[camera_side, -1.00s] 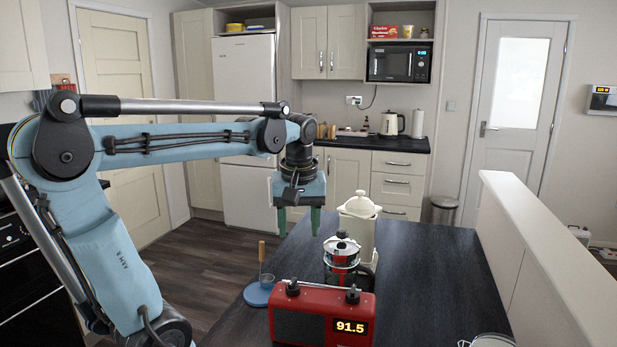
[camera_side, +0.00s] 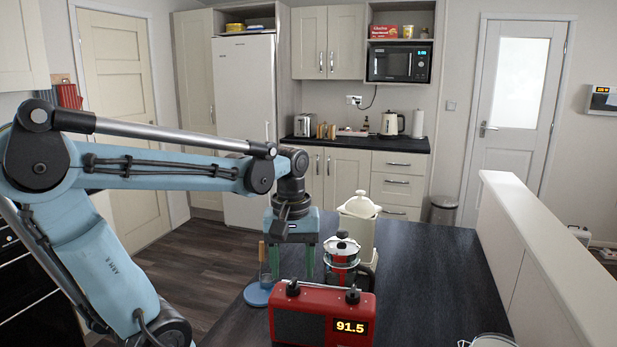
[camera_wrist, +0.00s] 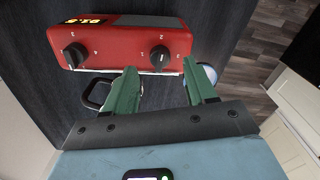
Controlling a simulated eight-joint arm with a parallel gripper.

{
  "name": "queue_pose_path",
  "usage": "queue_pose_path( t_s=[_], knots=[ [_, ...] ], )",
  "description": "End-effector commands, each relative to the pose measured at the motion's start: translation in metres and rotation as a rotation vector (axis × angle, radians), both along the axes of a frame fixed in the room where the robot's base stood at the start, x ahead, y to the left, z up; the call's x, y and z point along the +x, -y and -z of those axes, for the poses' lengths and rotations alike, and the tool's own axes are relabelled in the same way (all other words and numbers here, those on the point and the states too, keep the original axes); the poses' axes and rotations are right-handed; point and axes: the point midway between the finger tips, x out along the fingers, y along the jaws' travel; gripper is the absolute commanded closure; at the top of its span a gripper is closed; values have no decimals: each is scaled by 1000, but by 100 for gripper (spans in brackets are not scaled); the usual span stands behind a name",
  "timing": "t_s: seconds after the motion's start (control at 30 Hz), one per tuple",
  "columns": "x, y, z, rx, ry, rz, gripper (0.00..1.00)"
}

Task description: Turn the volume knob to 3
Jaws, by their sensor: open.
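A red radio (camera_side: 322,314) with a lit 91.5 display stands at the table's near end. Its left knob (camera_side: 292,287) and right knob (camera_side: 353,295) are black and sit on top. In the wrist view, the radio (camera_wrist: 120,40) shows the left knob as the right-hand one (camera_wrist: 159,56), with small numerals around it and a pale mark on its top. The other knob (camera_wrist: 75,55) is near the display. I cannot tell which is the volume knob. My gripper (camera_side: 293,272) is open and empty, fingers down, just behind the radio near its left knob; its green fingertips (camera_wrist: 160,68) are apart.
A red-and-glass coffee press (camera_side: 341,262) stands close right of my gripper, with a cream lidded canister (camera_side: 358,222) behind it. A blue round stand with a wooden-topped rod (camera_side: 257,294) is at the left.

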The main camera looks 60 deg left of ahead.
Motion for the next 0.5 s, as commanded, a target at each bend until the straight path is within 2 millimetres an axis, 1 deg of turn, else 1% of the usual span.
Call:
queue_pose_path(
  t_s=[0.03, 0.2, 0.33, 0.5],
  knots=[
    [0, 0, 7, 0, 0, 0, 44],
    [0, 0, 23, 0, 0, 0, 44],
    [0, 0, 30, 0, 0, 0, 44],
    [0, 0, 33, 0, 0, 0, 44]
  ],
)
